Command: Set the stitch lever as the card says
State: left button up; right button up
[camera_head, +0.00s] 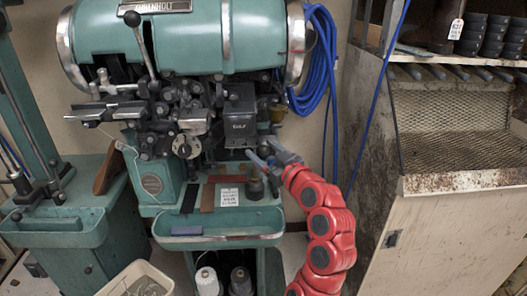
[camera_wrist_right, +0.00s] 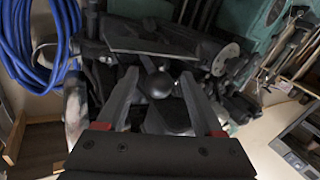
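The green sole stitcher (camera_head: 180,45) stands against the wall. A lever with a dark ball knob (camera_head: 132,18) rises at its upper left. A white printed card (camera_head: 229,197) lies on the machine's base; its writing is too small to read. My right gripper (camera_head: 256,156) reaches in from the right beside the dark box on the machine's front. In the right wrist view its fingers (camera_wrist_right: 158,88) are apart, with a black ball knob (camera_wrist_right: 158,84) showing between them. I cannot tell whether they touch it. My left gripper is not in view.
A coiled blue hose (camera_head: 322,60) hangs on the wall at right of the machine. A dark pot (camera_head: 254,186) stands on the base below my right gripper. A worn cabinet (camera_head: 440,184) stands at the right. A pale bin (camera_head: 138,280) sits at the lower left.

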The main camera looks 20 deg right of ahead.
jog(key=b+v, duration=0.1)
jog(key=v, duration=0.4)
jog(key=shift+s+d+f+b, duration=0.15)
jog(key=shift+s+b, duration=0.05)
jog(key=shift+b, duration=0.2)
jog(key=p+v, duration=1.2)
jog(key=p, duration=0.5)
